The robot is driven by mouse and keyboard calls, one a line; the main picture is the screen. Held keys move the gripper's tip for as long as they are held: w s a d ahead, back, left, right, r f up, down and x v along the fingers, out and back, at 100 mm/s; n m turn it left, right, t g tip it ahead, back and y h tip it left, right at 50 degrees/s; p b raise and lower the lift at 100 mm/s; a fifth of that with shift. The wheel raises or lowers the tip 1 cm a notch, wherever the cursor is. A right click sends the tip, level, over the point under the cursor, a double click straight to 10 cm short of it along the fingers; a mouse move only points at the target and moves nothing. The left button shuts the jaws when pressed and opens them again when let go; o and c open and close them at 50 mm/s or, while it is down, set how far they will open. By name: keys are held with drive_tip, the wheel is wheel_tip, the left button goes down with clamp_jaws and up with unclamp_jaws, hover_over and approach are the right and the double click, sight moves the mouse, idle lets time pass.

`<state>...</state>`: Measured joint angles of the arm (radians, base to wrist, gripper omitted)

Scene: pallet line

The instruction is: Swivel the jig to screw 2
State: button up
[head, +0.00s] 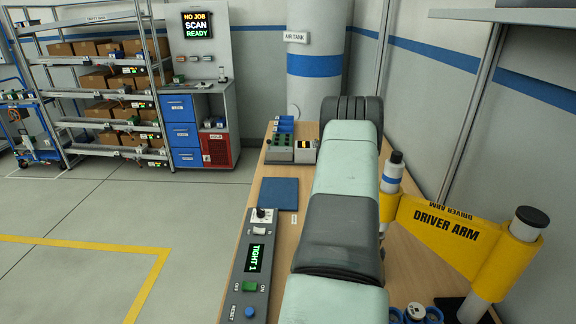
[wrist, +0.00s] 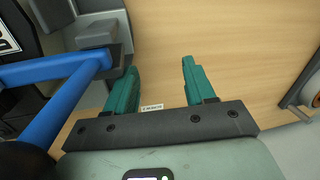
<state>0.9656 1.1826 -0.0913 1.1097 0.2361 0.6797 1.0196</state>
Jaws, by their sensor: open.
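In the wrist view my gripper (wrist: 160,66) is open, with its two teal fingers apart and nothing between them. The bare wooden bench top (wrist: 235,60) shows beyond the fingers. A blue V-shaped bar (wrist: 75,85) and a grey block (wrist: 97,34) are left of the left finger; I cannot tell whether they belong to the jig. In the head view my arm hides the gripper and the middle of the bench. No jig or screw 2 can be clearly made out. A control box (head: 256,262) reads TIGHT 1.
A yellow driver arm (head: 440,226) stands on the right of the bench, close to my arm. A shelf post (head: 470,115) rises at the right.

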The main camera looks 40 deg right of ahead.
drive_tip(key=w+a+n, duration=0.2)
drive_tip(key=a+n, duration=0.1)
drive_tip(key=w+a+n+y, duration=0.1)
drive_tip(key=w+a+n, duration=0.1)
drive_tip(key=a, duration=0.1)
drive_tip(key=w+a+n, duration=0.1)
drive_tip(key=a+n, duration=0.2)
drive_tip(key=shift+w+a+n+y, duration=0.1)
drive_tip(key=shift+w+n+y, duration=0.2)
drive_tip(key=shift+w+y, duration=0.1)
wheel_tip(320, 180, up, 11)
drive_tip(key=s, duration=0.2)
drive_tip(key=w+a+r+n, duration=0.3)
drive_tip(key=w+a+r, duration=0.1)
drive_tip(key=a+r, duration=0.3)
drive_tip(key=shift+a+n, duration=0.4)
drive_tip(key=shift+a, duration=0.4)
drive_tip(key=shift+c, duration=0.3)
